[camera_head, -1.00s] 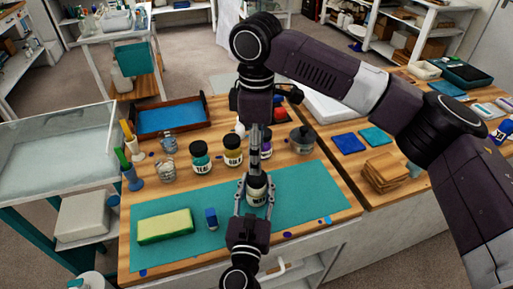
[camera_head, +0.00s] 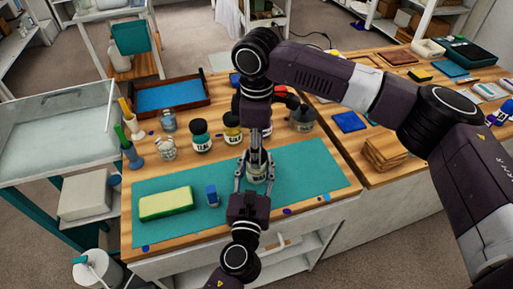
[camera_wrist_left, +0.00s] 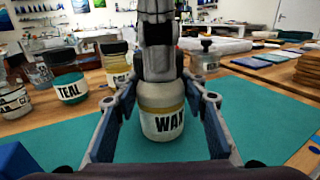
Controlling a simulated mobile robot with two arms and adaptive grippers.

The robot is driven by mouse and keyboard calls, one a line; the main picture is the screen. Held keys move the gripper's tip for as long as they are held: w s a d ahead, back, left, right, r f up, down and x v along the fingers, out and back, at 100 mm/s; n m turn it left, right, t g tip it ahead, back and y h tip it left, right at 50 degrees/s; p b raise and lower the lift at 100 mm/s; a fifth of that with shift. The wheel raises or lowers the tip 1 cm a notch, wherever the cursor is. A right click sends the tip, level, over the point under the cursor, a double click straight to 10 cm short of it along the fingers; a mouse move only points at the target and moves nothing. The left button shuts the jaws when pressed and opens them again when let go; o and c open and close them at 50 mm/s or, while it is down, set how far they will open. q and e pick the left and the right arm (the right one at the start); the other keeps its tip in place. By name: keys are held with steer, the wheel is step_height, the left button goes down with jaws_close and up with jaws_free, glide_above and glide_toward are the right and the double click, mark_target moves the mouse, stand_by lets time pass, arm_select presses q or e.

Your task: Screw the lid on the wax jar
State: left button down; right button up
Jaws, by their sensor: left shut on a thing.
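The wax jar (camera_wrist_left: 162,114) is a clear jar with a white WAX label and yellowish upper part, upright at the teal mat. In the head view the jar (camera_head: 257,172) is mostly covered by grippers. My left gripper (camera_head: 255,180) has a finger on each side of the jar and is shut on it. My right gripper (camera_head: 256,152) points straight down over the jar's mouth, and its tip meets the jar's top in the left wrist view (camera_wrist_left: 157,72). I cannot make out the lid or whether the right fingers hold it.
A sponge (camera_head: 165,203) and a small blue block (camera_head: 212,194) lie left of my left gripper. Wooden coasters (camera_head: 386,151) lie at right.

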steer(key=c, duration=0.7)
steer(key=shift+m, duration=1)
steer(key=shift+c, duration=0.2)
steer(key=o, duration=1.3)
steer(key=shift+o, duration=0.2)
steer(key=shift+r, duration=0.1)
step_height(320, 180, up, 12)
arm_select(q)
steer(key=c, duration=1.1)
jaws_free()
steer(key=shift+c, duration=0.2)
